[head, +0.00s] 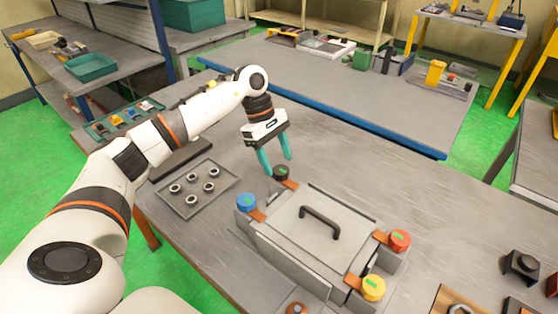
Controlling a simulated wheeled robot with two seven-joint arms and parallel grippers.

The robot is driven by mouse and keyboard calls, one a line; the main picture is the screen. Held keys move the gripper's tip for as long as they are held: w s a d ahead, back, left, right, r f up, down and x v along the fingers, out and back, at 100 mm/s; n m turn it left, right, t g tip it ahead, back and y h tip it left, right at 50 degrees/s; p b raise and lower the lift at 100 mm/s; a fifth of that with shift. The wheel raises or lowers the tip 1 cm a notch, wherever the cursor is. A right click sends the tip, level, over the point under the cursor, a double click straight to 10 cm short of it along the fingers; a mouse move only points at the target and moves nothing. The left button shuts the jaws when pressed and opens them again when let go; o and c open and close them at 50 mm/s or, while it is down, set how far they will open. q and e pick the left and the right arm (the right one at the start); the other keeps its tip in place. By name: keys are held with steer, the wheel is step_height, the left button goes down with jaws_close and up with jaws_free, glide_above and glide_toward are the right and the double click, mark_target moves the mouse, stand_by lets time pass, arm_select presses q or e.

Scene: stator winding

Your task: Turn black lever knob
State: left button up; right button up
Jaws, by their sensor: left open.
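The black lever knob (281,172) sits at the back left corner of a grey box (318,232) on the table, on an orange lever. My left gripper (279,166) is over this knob, with its two teal fingers apart and pointing down. The fingertips are close to the knob. I cannot tell whether they touch it. The same box has a blue knob (246,202) at the left, a red knob (399,240) at the right and a yellow knob (373,287) at the front. My right gripper is not in view.
A black handle (320,222) rises from the box lid. A grey tray (196,188) with several dark rings lies left of the box. Black parts (521,265) stand at the right. The table (395,180) behind the box is clear.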

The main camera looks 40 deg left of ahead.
mark_target(285, 177)
arm_select(q)
steer(key=shift+x, duration=1.2)
steer(key=c, duration=1)
